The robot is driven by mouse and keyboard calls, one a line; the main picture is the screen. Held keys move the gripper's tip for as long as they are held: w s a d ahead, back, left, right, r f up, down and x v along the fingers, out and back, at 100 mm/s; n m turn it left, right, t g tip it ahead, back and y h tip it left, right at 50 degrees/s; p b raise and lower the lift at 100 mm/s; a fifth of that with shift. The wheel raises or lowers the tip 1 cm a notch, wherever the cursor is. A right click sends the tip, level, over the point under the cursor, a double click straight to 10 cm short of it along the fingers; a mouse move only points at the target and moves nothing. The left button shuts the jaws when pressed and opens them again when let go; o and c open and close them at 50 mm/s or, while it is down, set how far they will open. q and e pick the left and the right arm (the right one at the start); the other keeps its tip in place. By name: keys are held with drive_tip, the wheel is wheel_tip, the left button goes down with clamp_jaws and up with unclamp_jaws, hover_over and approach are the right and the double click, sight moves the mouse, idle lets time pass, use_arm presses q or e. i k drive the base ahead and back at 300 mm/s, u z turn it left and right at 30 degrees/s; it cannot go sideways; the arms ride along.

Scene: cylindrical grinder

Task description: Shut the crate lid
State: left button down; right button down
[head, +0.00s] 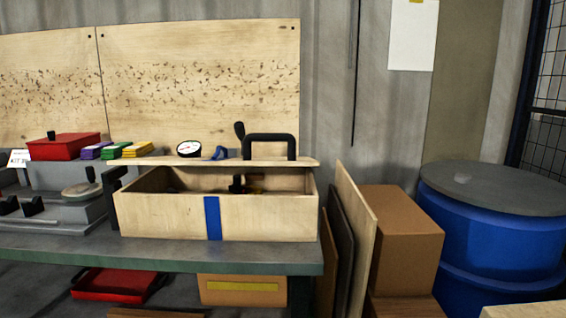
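The crate (150,216) is a pale wooden box with a blue vertical stripe (213,218) on its front. It stands on the bench, and its top is open toward me. A thin pale wooden board, which looks like the lid (225,161), runs along the crate's back edge, clear of the front rim. A black bar handle (270,138) rises at the board's right part; I cannot tell for sure whether it is fixed to it. Dark items, one with a black knob (237,183), lie inside the crate, partly hidden by its front wall. Neither of my grippers is in view.
The grey-green bench (70,246) ends just right of the crate. A dial gauge (189,149), a blue item and a red box (65,147) are at the back. Boards, a cardboard box (405,230) and a blue drum (500,240) stand to the right.

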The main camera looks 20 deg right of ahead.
sight(189, 152)
drive_tip(key=u, duration=1.15)
drive_tip(key=i, duration=1.05)
drive_tip(key=z, duration=0.3)
